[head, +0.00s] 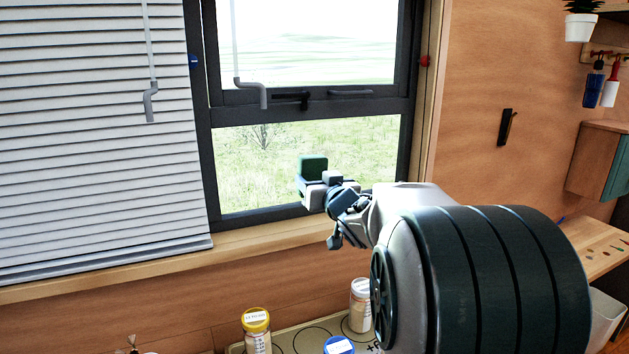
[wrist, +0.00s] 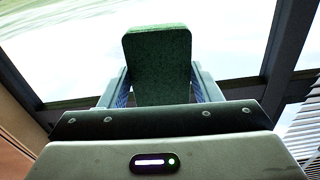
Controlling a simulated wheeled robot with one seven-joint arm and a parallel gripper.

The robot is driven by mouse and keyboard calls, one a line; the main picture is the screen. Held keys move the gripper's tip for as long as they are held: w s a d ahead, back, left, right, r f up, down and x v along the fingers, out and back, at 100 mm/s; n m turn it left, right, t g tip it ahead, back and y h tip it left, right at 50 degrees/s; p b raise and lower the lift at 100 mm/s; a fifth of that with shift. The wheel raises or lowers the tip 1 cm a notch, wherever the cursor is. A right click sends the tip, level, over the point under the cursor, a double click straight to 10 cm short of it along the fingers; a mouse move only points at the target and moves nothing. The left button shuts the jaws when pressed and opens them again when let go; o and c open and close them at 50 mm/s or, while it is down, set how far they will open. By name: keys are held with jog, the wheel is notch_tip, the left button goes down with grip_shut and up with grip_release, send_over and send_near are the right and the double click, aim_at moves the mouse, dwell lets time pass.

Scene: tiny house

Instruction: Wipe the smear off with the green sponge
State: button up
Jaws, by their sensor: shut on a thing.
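The green sponge (head: 312,166) is in my gripper (head: 318,186), in front of the lower window pane (head: 260,160). The sponge also shows upright between the two fingers in the wrist view (wrist: 158,65), with my gripper (wrist: 160,92) shut on it. The window glass lies behind the sponge in both views. I cannot tell whether the sponge touches the glass. I cannot make out a smear on the glass in either view; the sponge and gripper cover part of the pane.
White blinds (head: 95,140) cover the left side. The dark window frame (head: 305,107) has handles and a hanging crank (head: 250,92). Below the wooden sill (head: 250,238), jars (head: 257,330) stand on a surface. A potted plant (head: 581,22) and bottles (head: 593,85) are at the right.

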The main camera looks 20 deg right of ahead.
jog(key=shift+w, duration=0.1)
dwell(0.3)
jog(key=w, duration=0.6)
jog(key=shift+w, duration=0.35)
jog(key=shift+w+f, duration=0.1)
jog(key=shift+w, duration=0.9)
dwell(0.5)
jog(key=shift+d+p, duration=0.15)
jog(key=shift+p, duration=0.2)
jog(key=shift+d+p, duration=3.05)
jog(key=shift+d, duration=2.6)
jog(key=shift+s, duration=0.15)
jog(key=shift+a, duration=0.1)
